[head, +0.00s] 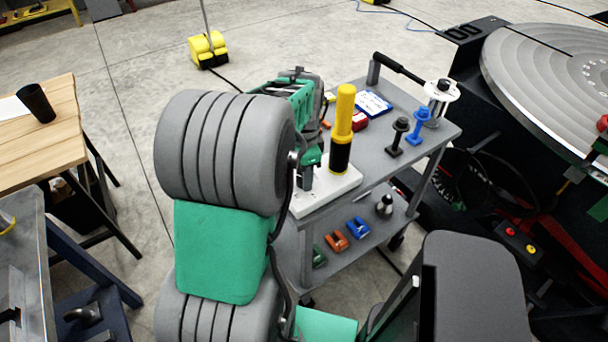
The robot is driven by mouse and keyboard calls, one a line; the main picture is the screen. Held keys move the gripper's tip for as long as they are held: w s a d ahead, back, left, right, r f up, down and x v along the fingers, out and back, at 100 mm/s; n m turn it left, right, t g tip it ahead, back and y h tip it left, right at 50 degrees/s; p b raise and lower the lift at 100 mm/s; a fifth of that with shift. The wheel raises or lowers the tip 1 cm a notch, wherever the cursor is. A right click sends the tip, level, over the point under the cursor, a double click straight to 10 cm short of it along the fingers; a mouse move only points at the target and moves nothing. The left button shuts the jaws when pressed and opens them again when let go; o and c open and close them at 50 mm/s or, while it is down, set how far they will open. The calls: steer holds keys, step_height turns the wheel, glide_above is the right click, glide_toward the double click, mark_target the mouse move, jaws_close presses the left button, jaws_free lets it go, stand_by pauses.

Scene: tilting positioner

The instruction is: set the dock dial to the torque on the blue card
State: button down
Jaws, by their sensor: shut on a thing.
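The white dock (345,186) lies on the near left part of the cart's top. A yellow and black tool (343,125) stands upright at it. My gripper (306,180) points down at the dock's left part, left of the tool. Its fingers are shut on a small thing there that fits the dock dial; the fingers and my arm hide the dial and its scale. A white card with blue edges (373,103) lies on the cart behind the tool; its writing is too small to read.
The grey cart top (440,131) also holds a red item (360,121), a black fitting (398,137), a blue fitting (420,126) and a handled silver-white device (440,92). Coloured pieces lie on the lower shelf (336,262). The large round positioner table (545,75) stands right. A wooden table (40,135) stands left.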

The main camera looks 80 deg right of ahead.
steer(key=m, duration=0.5)
steer(key=shift+r+m, duration=0.1)
steer(key=shift+m, duration=0.2)
stand_by(0.4)
steer(key=c, duration=0.9)
jaws_free()
step_height(320, 180, up, 8)
steer(key=shift+f+b, duration=0.15)
steer(key=shift+b, duration=0.25)
